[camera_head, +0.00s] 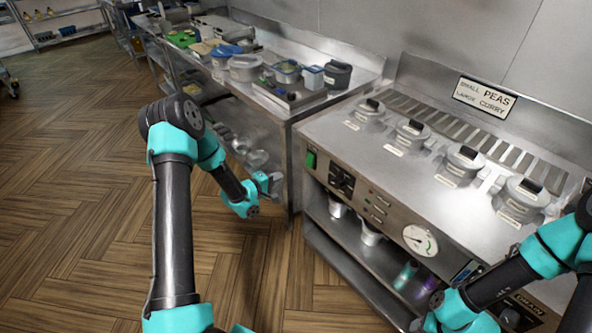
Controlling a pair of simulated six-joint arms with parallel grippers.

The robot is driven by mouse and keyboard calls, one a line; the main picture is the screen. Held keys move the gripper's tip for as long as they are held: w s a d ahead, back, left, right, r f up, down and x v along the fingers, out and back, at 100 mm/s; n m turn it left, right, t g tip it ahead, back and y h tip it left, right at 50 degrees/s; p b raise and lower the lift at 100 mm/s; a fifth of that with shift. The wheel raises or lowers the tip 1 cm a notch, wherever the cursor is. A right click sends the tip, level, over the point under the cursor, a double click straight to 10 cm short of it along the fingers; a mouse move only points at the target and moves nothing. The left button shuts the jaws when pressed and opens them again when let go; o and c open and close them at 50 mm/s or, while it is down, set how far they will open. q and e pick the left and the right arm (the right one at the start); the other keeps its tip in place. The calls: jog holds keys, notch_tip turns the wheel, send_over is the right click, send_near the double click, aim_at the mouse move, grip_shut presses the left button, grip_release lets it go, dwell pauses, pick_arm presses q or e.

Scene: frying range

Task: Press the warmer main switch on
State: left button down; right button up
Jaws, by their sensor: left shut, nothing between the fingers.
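The warmer (345,135) is the steel counter unit on the right, with several lidded pots set in its top. A green switch (310,160) sits at the left end of its front panel. I cannot read any label beside it. A black control block (341,180) is just right of the green switch. My left gripper (272,182) is shut and empty, to the left of the green switch and apart from it. My right arm (490,288) comes in at the lower right in front of the panel; its fingers cannot be made out.
A round dial (420,240) and small buttons are on the same panel. Cups and bottles stand on the shelf below. A steel bench (300,108) with tubs and trays adjoins on the left. A sign (484,97) hangs behind the pots. The wooden floor (75,200) at left is clear.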

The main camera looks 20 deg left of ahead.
aim_at(309, 164)
pick_arm(q)
jog(key=x, duration=1.3)
jog(key=shift+w+d+f, duration=0.15)
jog(key=shift+w, duration=0.2)
